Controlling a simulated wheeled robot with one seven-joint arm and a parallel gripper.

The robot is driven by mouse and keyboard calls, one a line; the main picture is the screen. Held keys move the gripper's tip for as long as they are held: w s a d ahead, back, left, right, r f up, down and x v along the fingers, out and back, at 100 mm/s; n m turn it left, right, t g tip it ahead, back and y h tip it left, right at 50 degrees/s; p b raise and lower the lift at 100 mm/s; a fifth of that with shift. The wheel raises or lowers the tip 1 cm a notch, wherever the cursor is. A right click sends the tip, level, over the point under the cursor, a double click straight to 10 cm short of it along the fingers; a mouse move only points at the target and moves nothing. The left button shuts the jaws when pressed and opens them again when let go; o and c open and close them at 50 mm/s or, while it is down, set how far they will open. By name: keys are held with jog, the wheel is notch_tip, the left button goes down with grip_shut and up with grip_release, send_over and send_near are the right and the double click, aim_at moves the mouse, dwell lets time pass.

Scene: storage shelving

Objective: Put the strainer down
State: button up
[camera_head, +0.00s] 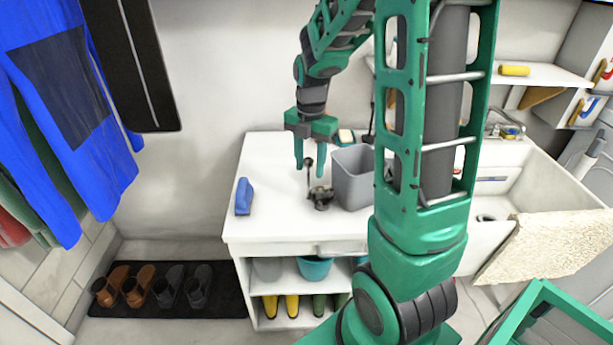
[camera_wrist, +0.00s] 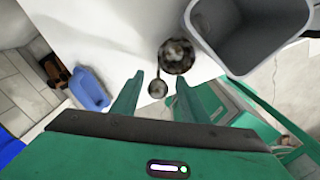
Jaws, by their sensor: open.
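My gripper (camera_head: 309,169) is open above the white counter (camera_head: 268,168), its fingers pointing down; in the wrist view the fingertips (camera_wrist: 159,80) stand apart. A small dark round piece with a thin stem (camera_wrist: 157,88) shows between the fingers, and in the head view (camera_head: 309,162) too. It looks like part of the strainer, but I cannot tell for certain. A dark round metal item (camera_wrist: 178,56) lies just beyond it and in the head view sits on the counter below the fingers (camera_head: 321,198). I cannot tell whether the two are joined. Neither is clamped by the fingers.
A grey bin (camera_head: 353,180) stands on the counter close to the right of my gripper. A blue object (camera_head: 244,196) stands near the counter's left edge. The sink (camera_head: 500,190) is at the right. The counter between the blue object and my gripper is clear.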

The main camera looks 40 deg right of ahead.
notch_tip(320, 180, up, 6)
jog(key=shift+r, duration=0.4)
jog(key=shift+s+r+m, duration=0.15)
jog(key=shift+s+m, duration=0.3)
jog(key=shift+m, duration=0.05)
jog(key=s+a+m, duration=0.2)
jog(key=s+m, duration=2.1)
jog(key=m, duration=0.4)
jog(key=shift+f+m, duration=0.4)
jog(key=shift+f, duration=0.05)
jog(key=shift+d, duration=0.1)
